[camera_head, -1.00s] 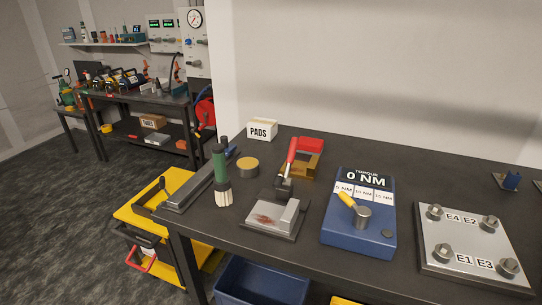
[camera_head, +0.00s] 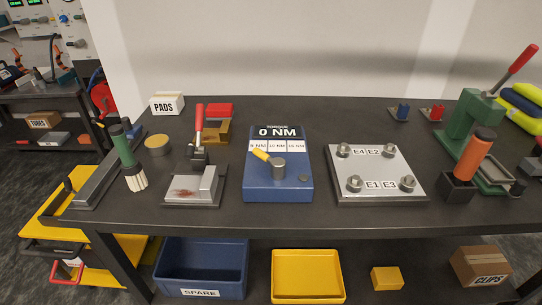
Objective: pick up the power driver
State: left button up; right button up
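An orange cylindrical tool with a dark top (camera_head: 473,156) stands slightly tilted in a dark block holder (camera_head: 458,187) near the right end of the bench. It looks like the power driver, but I cannot be certain. Its lower end is hidden in the holder. Neither of my grippers shows in the head view.
A green press with a red lever (camera_head: 467,115) stands close behind the orange tool. Bins sit below.

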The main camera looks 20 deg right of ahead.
aim_at(483, 138)
jog(key=z, duration=2.15)
